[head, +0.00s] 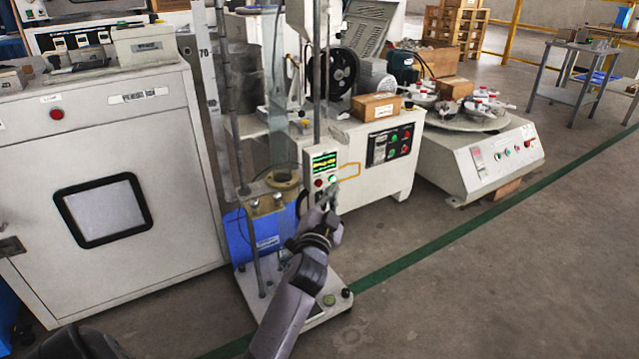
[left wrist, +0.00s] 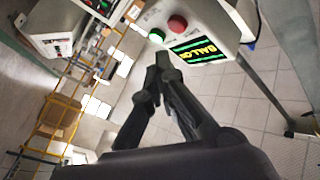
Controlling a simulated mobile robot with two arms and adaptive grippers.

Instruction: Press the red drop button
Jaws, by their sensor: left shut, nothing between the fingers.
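The red drop button (head: 318,183) is on the front of a small white control box (head: 312,157), under a lit green-and-yellow display (head: 325,162). A green button (head: 332,179) sits beside it on the right. My left gripper (head: 332,190) is shut and empty, with its tips just below the buttons. In the left wrist view the red button (left wrist: 177,23) and green button (left wrist: 157,35) show above the fingertips (left wrist: 163,64), nearer the green one. A gap seems to separate the tips from the red button. My right gripper is not in view.
The box is on a tall drop-test stand with a blue lower part (head: 262,228) and a base plate (head: 325,307). A large white cabinet (head: 130,150) stands to the left. A machine with a round turntable (head: 470,122) stands to the right. Floor at the right front is clear.

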